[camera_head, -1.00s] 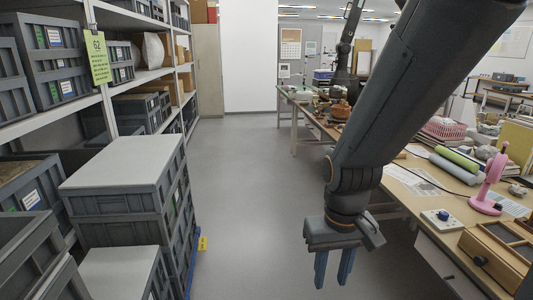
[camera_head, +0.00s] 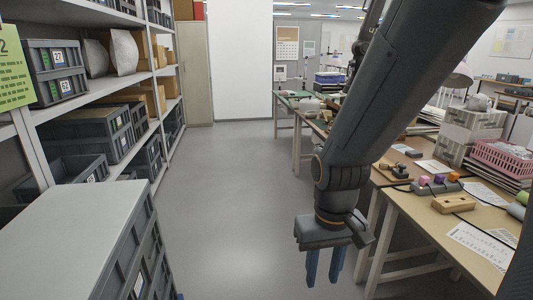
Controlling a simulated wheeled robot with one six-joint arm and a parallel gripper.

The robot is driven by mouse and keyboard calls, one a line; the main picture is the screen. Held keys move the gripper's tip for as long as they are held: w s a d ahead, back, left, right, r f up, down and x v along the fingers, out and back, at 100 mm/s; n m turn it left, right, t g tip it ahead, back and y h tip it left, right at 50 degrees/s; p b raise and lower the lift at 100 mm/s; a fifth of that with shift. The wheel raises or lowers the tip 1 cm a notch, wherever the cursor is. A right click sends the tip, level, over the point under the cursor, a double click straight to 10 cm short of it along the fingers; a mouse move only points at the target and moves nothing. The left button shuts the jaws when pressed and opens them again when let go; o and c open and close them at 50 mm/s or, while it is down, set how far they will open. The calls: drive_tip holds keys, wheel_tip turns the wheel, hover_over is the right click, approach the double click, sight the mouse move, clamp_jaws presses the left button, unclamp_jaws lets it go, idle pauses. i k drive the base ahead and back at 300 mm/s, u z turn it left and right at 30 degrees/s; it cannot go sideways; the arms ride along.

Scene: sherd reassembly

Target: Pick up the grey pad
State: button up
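I cannot make out a grey pad in this view. My gripper (camera_head: 324,265) hangs pointing down over the grey floor of the aisle, left of the near worktable. Its two blue fingers are apart with a gap between them, and nothing shows in it. My arm hides part of the tables behind it.
The near worktable (camera_head: 418,207) on the right bears a wooden block (camera_head: 453,204), papers and a pink basket (camera_head: 502,158). Stacked grey crates (camera_head: 75,235) stand close at lower left, before shelves (camera_head: 100,92) of boxes. The aisle floor (camera_head: 235,170) ahead is clear.

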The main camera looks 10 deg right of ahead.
sight(411, 153)
drive_tip(key=i, duration=0.85)
drive_tip(key=z, duration=1.5)
